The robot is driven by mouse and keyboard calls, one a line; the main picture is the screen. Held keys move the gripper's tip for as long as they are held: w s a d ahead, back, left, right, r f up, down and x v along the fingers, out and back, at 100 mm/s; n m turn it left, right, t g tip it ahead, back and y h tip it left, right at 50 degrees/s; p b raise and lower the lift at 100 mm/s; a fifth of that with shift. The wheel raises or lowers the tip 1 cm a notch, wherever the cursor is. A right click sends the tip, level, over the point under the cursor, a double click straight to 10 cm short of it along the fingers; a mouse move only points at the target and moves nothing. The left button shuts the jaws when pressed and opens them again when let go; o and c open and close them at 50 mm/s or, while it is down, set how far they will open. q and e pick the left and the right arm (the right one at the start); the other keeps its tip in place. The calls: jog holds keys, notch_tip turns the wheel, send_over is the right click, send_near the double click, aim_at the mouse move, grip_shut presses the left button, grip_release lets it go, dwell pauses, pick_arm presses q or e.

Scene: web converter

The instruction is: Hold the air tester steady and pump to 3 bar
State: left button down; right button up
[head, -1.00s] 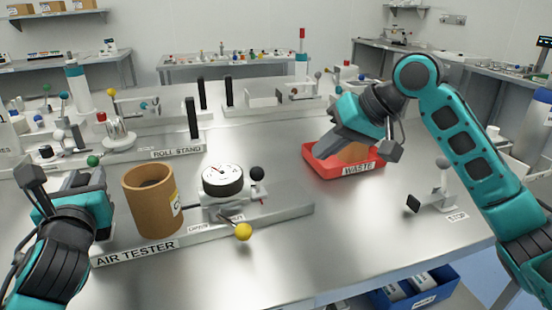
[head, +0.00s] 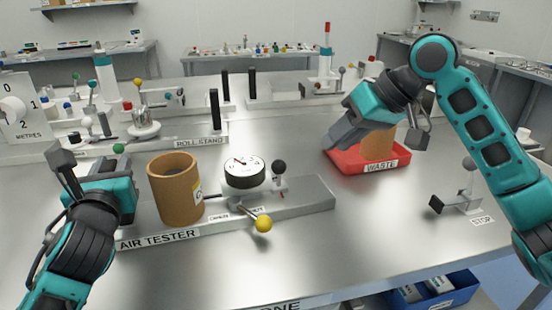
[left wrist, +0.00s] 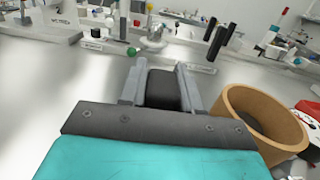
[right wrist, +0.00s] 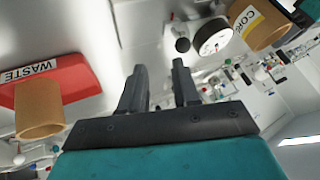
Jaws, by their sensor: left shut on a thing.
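The air tester base (head: 310,197) lies across the bench front. It carries a white dial gauge (head: 244,173) with a red needle, a black knob (head: 279,167) and a yellow ball-ended lever (head: 263,224). The dial reading is too small to tell. A brown core (head: 176,190) stands at the base's left part. My left gripper (head: 100,168), left of the core, is shut on a dark block (left wrist: 163,90); the head view hides its grip. My right gripper (head: 340,138) is open and empty, above and right of the gauge, by the waste tray. The gauge (right wrist: 212,37) shows in the right wrist view.
The red waste tray (head: 348,165) holds another brown core (head: 379,144), close to my right gripper. A stop lever (head: 460,196) stands at the right. The roll stand (head: 200,142) is behind the tester. The bench between tester and stop lever is clear.

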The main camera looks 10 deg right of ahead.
aim_at(278, 162)
jog(key=o, duration=0.4)
jog(key=a+n, duration=0.1)
jog(key=n, duration=0.1)
jog(key=w+a+n+g, duration=0.1)
jog(key=a+n, duration=0.1)
jog(key=a+r+n, duration=0.1)
jog(key=a+n, duration=0.1)
jog(key=n, duration=0.1)
jog(key=shift+w+g+h, duration=0.35)
jog(key=shift+g+h, duration=0.05)
jog(key=shift+o, duration=0.3)
jog(key=a+n, duration=0.1)
jog(key=n, duration=0.1)
jog(key=a+r+n+h, duration=0.1)
jog(key=n, duration=0.2)
jog(key=w+a+r+n+h, duration=0.1)
jog(key=n, duration=0.1)
jog(key=shift+a+r+n+g, duration=0.2)
jog(key=shift+a+n+g, duration=0.1)
jog(key=shift+g, duration=0.1)
jog(key=w+f+n, duration=0.1)
jog(key=f, duration=0.2)
jog(key=a+f+n+h, duration=0.1)
jog(key=f, duration=0.2)
jog(key=w+f+n+h, duration=0.1)
jog(key=f, duration=0.3)
jog(key=shift+w+a+f, duration=0.1)
jog(key=shift+w+a, duration=0.15)
jog(key=shift+w, duration=0.05)
jog(key=shift+c, duration=0.4)
